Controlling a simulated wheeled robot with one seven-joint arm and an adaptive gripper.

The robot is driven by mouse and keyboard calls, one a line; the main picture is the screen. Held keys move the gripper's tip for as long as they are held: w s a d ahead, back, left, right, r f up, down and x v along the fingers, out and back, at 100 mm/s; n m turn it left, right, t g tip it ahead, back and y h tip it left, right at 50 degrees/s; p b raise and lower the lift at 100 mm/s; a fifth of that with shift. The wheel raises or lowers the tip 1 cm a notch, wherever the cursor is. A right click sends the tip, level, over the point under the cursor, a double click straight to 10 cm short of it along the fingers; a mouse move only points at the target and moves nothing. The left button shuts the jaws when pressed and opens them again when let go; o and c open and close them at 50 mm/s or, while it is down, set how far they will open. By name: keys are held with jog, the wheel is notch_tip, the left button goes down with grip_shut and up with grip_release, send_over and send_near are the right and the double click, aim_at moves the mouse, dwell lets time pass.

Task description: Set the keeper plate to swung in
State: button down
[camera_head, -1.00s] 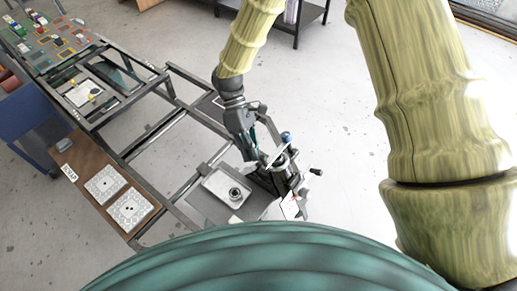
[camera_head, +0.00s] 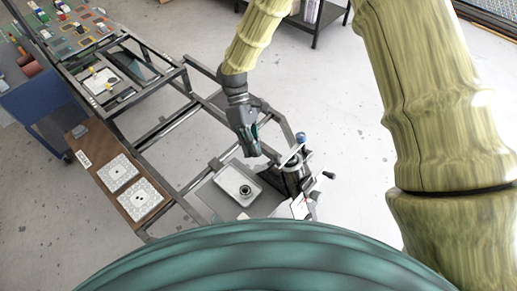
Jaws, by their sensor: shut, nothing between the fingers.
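The spring suspension device (camera_head: 294,182) stands at the right end of the metal frame. It has a dark upright body, a blue knob (camera_head: 301,138) on top and a crank with a black handle (camera_head: 329,175) on its right. A thin pale bar (camera_head: 291,155), possibly the keeper plate, lies slanted across its top; I cannot tell its exact position. My gripper (camera_head: 256,152) is shut and empty, pointing down just left of the device, with a visible gap to the bar. The device's lower front is partly hidden by white sheets and my own body.
A white tray (camera_head: 228,178) with a round dark part (camera_head: 245,191) sits left of the device. A brown board (camera_head: 94,170) with two patterned white squares lies farther left. The frame's rails surround open gaps. A shelf (camera_head: 318,22) stands on the floor behind.

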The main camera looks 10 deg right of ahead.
jog(key=d+b+v, duration=0.1)
jog(key=b+v, duration=0.2)
jog(key=v, duration=0.6)
jog(key=shift+w+a+r, duration=0.15)
jog(key=shift+a+r, duration=0.15)
jog(key=shift+r, duration=0.15)
